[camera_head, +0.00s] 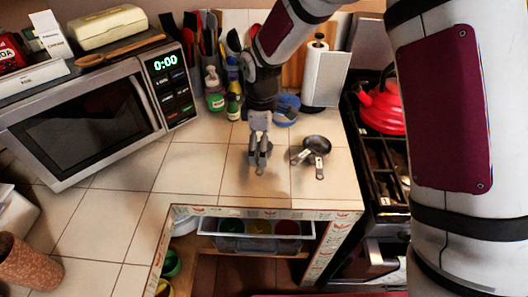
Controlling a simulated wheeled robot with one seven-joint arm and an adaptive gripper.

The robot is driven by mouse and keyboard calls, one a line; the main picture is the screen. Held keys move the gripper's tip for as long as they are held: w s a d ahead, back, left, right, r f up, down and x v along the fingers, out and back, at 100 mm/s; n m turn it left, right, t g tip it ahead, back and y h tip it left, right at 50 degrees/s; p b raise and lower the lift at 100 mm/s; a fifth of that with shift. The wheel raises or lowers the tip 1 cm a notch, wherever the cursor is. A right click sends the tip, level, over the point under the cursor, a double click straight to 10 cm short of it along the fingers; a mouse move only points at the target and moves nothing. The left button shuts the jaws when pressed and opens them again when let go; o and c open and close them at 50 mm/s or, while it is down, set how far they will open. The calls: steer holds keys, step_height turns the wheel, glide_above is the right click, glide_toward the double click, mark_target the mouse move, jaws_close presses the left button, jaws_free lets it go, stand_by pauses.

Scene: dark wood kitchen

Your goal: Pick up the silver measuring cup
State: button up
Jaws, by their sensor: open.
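A silver measuring cup (317,144) with a dark round bowl lies on the tiled counter. Two light handles (319,167) point toward the front and left from around it, so more than one cup may lie together there. My gripper (260,165) points down over the counter to the left of these cups, and is open. A small dark rounded shape (268,148) shows at its fingers. I cannot tell whether this is another cup or part of my gripper. The fingers' contact with the counter is not clear.
A microwave (90,120) stands at the left. Bottles (215,95), a blue item (286,108) and a paper towel holder (325,75) stand behind my gripper. A red kettle (384,108) is on the stove at the right.

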steer(key=shift+s+f+p, duration=0.15)
steer(key=shift+f+p, duration=0.6)
steer(key=shift+f, duration=2.6)
steer(key=c, duration=1.2)
